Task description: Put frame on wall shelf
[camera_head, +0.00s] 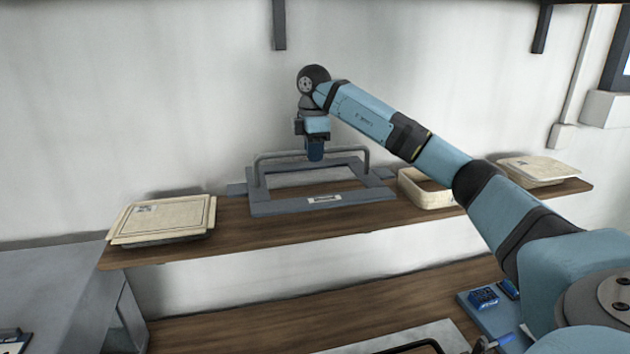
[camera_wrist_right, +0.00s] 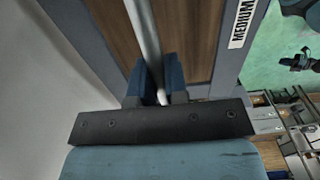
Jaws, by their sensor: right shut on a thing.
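The grey rectangular frame (camera_head: 322,205) with a raised bar handle and a small white label lies on the wooden wall shelf (camera_head: 290,231) or just above it; I cannot tell if it touches. My right gripper (camera_head: 316,158) is above the frame's back side, shut on the handle bar. In the right wrist view the two blue fingers (camera_wrist_right: 156,88) close around the bar, and the frame (camera_wrist_right: 233,50) shows its label, reading "MEDIUM". The shelf's wood (camera_wrist_right: 185,35) shows through the frame's opening. My left gripper is not in view.
A lidded beige tray (camera_head: 165,218) sits at the shelf's left end. An open beige bin (camera_head: 425,190) stands close to the frame's right, and another lidded tray (camera_head: 538,170) is at the right end. A lower wooden surface (camera_head: 270,312) lies below.

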